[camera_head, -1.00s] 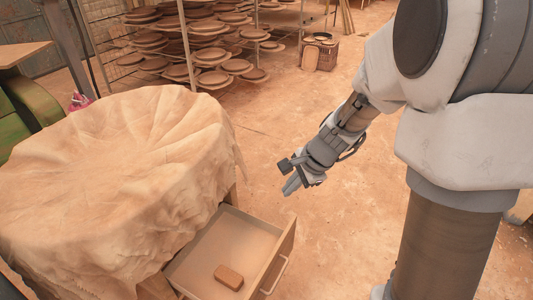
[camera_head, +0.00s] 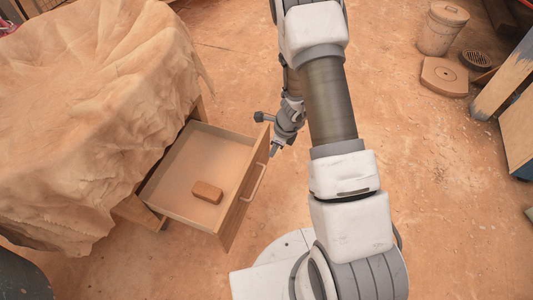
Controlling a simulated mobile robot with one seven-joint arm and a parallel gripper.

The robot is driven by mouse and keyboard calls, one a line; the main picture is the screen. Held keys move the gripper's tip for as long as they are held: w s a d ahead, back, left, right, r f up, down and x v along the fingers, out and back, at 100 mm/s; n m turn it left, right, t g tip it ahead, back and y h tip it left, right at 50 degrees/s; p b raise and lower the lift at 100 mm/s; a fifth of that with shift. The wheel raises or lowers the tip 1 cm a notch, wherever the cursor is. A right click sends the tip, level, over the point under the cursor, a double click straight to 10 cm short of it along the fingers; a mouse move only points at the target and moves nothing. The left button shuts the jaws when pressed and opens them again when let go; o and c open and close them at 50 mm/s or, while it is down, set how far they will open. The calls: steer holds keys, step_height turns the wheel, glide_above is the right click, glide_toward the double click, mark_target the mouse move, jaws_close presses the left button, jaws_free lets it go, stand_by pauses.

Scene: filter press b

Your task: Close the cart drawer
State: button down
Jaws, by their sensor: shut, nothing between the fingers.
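The cart drawer (camera_head: 184,208) stands pulled out from under the cloth-covered cart (camera_head: 85,110), its front panel facing right. A pale bar handle (camera_head: 254,182) is on that front. A small brown block (camera_head: 207,192) lies on the drawer floor. My gripper (camera_head: 274,150) is shut and empty, pointing down just right of the far end of the drawer front. It looks close to the panel, but I cannot tell whether it touches. My arm hides part of the floor to the right.
A lidded bin (camera_head: 441,30) and a flat slab with a round recess (camera_head: 444,77) stand on the floor at the upper right. A wooden piece of furniture (camera_head: 518,115) is at the right edge. The floor right of my arm is mostly clear.

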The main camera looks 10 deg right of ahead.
steer(key=a+f+b, duration=0.1)
steer(key=f, duration=0.1)
steer(key=w+a+f+b, duration=0.1)
steer(key=f, duration=0.2)
steer(key=w+a+f+b, duration=0.1)
steer(key=a+f, duration=0.1)
steer(key=f, duration=0.1)
steer(key=shift+w+f+b, duration=0.15)
steer(key=shift+w+b, duration=0.1)
steer(key=shift+b, duration=0.05)
steer(key=shift+w+a, duration=0.45)
steer(key=shift+a, duration=0.1)
